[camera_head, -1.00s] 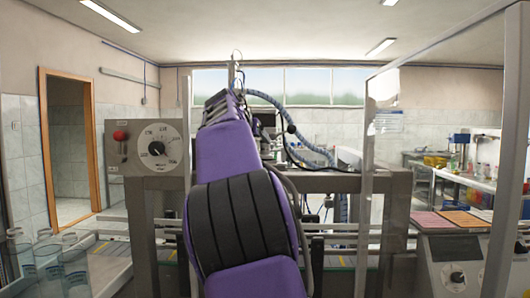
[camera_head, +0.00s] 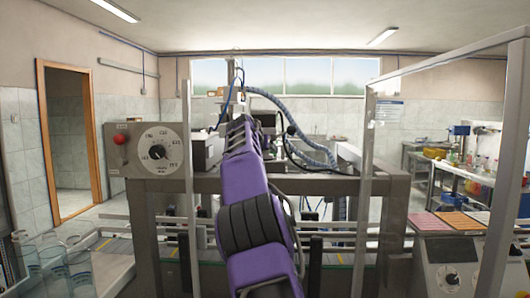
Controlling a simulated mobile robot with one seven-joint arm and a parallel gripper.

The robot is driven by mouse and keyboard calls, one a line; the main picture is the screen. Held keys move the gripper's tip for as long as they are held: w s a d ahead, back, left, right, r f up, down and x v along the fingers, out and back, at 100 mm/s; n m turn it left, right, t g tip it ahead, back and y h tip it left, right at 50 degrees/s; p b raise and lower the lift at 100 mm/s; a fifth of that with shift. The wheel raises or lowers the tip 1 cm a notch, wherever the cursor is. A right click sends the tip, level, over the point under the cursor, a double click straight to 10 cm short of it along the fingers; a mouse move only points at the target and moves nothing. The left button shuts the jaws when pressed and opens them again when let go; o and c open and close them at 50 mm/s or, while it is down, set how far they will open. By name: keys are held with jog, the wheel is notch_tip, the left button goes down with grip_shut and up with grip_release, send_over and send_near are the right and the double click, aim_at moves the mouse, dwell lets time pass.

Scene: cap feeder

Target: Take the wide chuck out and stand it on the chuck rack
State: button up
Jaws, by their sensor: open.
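My purple arm with its black ribbed joint reaches up and forward through the middle of the view. Its far end is over the machine's grey crossbeam (camera_head: 318,184). I cannot make out my gripper; the arm and the machine parts around its far end hide it. I cannot pick out the wide chuck or the chuck rack in this view.
A dial panel (camera_head: 148,150) with a red button sits on the frame's left. A blue hose (camera_head: 310,147) arches behind my arm. A grey upright post (camera_head: 365,200) stands to the right. Clear glasses (camera_head: 55,268) stand at lower left. A control box (camera_head: 452,262) is at lower right.

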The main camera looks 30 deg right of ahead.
grip_shut()
dwell(0.3)
jog(key=shift+r, duration=0.2)
